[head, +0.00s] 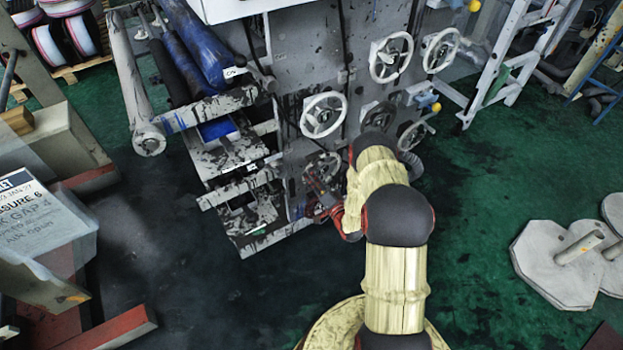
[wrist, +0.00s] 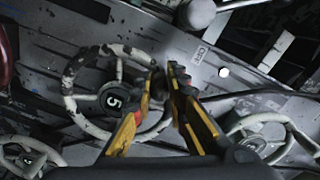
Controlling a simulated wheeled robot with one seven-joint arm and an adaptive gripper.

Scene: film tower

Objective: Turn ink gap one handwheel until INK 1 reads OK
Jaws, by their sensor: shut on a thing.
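A pale, worn handwheel (wrist: 70,103) with a dark hub that seems to read 5 is in the wrist view. My gripper (wrist: 167,80) is at the right side of its rim, its yellow-and-black fingers shut on the wheel. Whether they hold the rim or a grip on it is hard to tell. In the head view my gripper (head: 322,203) is low on the machine front, beside a dim lower handwheel (head: 322,168), partly hidden by my arm. I see no readable INK 1 readout, and no label identifies ink gap one.
More handwheels are close by: a white one above (head: 323,132), others higher up (head: 391,80) and to the right. Blue rollers (head: 200,45) and a stepped frame stand left. A white ladder (head: 505,60) is at right. Green floor (head: 475,215) is open right of my arm.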

